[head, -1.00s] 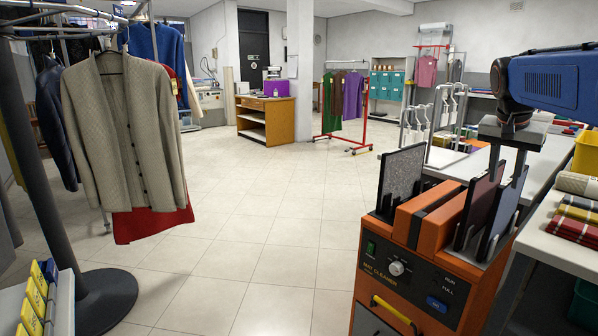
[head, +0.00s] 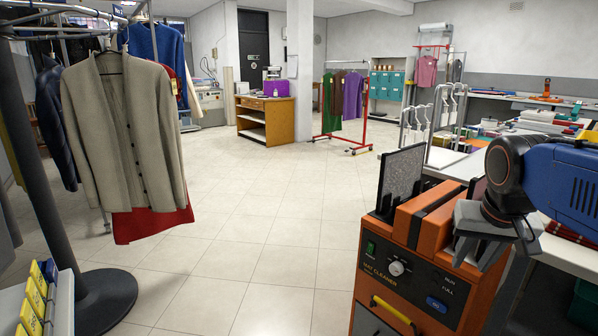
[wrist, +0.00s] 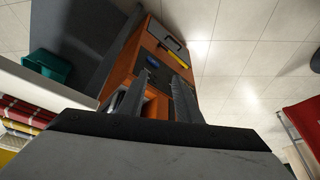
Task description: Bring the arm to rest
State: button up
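My gripper (head: 474,248) hangs at the right of the head view, in front of the orange mat cleaner (head: 376,258), on the end of my blue arm. In the wrist view the two dark fingers (wrist: 160,82) stand apart with nothing held between them. They point toward the machine's orange body (wrist: 148,30). The arm hides much of the machine's right side. A grey speckled mat (head: 401,178) stands upright in the left slot. Only a sliver of a dark reddish mat (head: 478,190) shows beside my arm.
A grey cardigan (head: 125,130) hangs on a rack at the left. A price-tag stand (head: 50,300) is at the lower left. Tables with folded cloths (head: 545,125) fill the right side. The tiled floor (head: 250,220) in the middle is clear.

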jog(key=s+a+f+n+y, duration=0.1)
jog(key=s+a+f+n, duration=0.2)
jog(key=s+f, duration=0.8)
jog(key=a, duration=0.2)
jog(key=shift+a+n+t, duration=0.3)
jog(key=shift+a, duration=0.1)
